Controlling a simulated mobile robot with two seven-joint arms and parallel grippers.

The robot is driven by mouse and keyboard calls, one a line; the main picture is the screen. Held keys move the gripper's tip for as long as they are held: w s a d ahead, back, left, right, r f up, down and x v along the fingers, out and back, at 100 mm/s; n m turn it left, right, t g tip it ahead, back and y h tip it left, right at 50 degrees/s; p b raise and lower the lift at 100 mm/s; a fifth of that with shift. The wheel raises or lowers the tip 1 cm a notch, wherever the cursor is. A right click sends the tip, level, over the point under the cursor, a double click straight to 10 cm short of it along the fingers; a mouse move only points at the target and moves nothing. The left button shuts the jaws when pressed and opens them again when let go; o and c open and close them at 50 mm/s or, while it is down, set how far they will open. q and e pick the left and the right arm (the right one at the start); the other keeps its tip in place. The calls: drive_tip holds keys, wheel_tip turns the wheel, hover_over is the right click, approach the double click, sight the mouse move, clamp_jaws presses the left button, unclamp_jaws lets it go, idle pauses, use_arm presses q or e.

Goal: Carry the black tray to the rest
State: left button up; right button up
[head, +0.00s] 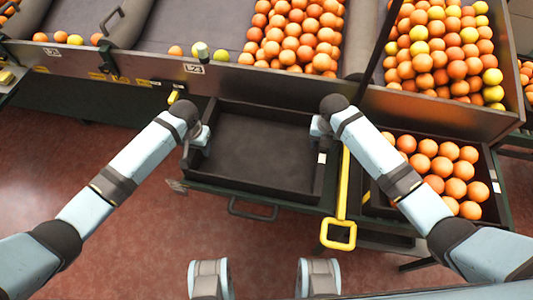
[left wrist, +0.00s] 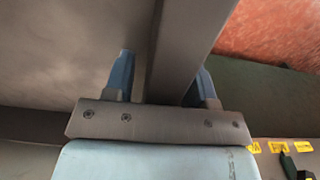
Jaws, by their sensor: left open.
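The black tray (head: 255,150) is empty and sits on a stand below the front of the sorting table. My left gripper (head: 203,138) is at the tray's left wall. In the left wrist view my left gripper (left wrist: 162,68) is open, its two blue fingers on either side of the tray wall (left wrist: 182,45). My right gripper (head: 320,127) is at the tray's right wall, mostly hidden by its own wrist, so its jaws cannot be made out.
A yellow-handled bar (head: 343,195) stands just right of the tray. A dark crate (head: 497,187) of oranges (head: 456,187) is farther right. The sorting table (head: 150,68) with piles of oranges lies behind. Red floor (head: 120,240) is open in front.

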use_arm(q)
wheel_tip(320, 180, up, 12)
drive_tip(key=shift+f, duration=0.15)
use_arm(e)
drive_tip(key=shift+r, duration=0.1)
wheel_tip(320, 180, up, 12)
drive_tip(key=shift+f, duration=0.1)
idle(0.7)
